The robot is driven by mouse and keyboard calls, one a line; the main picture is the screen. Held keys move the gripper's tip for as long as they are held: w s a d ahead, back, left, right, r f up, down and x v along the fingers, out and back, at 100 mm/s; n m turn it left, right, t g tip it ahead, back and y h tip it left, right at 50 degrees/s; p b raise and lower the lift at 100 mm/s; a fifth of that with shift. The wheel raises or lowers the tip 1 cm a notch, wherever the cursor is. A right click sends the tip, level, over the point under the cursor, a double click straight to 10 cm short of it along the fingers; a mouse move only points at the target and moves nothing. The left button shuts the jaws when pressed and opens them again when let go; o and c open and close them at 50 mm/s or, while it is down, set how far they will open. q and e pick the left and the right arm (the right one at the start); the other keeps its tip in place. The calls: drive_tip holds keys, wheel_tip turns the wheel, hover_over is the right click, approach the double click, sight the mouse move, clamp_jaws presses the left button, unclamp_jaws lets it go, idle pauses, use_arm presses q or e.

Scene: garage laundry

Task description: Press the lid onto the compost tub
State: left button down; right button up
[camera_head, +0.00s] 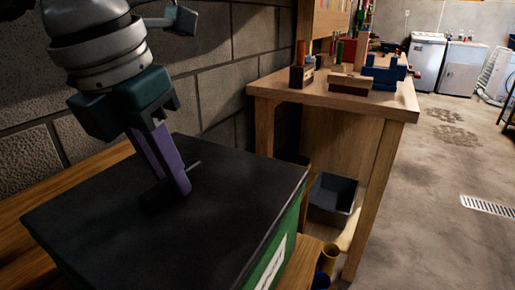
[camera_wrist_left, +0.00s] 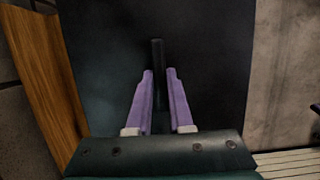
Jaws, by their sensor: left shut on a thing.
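The lid (camera_head: 235,215) is a wide, flat black slab. It lies over the top of the green compost tub (camera_head: 292,224), whose side with a white label shows below the lid's right edge. I cannot tell whether the lid is fully seated. My left gripper (camera_head: 172,196) points down at the lid's middle, its purple fingers shut on the lid's thin dark handle bar (camera_head: 194,164). In the left wrist view the bar (camera_wrist_left: 157,50) runs between the fingertips, with the lid filling the space beyond. My right gripper is not in view.
A wooden workbench (camera_head: 340,95) with blocks and tools stands to the right, with a grey bin (camera_head: 333,195) beneath it. A block wall (camera_head: 225,95) is close behind the tub. A wooden surface (camera_head: 20,235) shows left of the tub. Concrete floor (camera_head: 430,210) is open at the right.

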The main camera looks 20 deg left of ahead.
use_arm(q)
drive_tip(key=shift+f, duration=0.1)
idle(0.3)
drive_tip(key=c, duration=0.7)
unclamp_jaws()
drive_tip(key=shift+c, duration=0.2)
drive_tip(key=shift+o, duration=0.3)
drive_tip(key=o, duration=0.4)
drive_tip(key=shift+r+p, duration=2.35)
drive_tip(key=shift+r, duration=1.2)
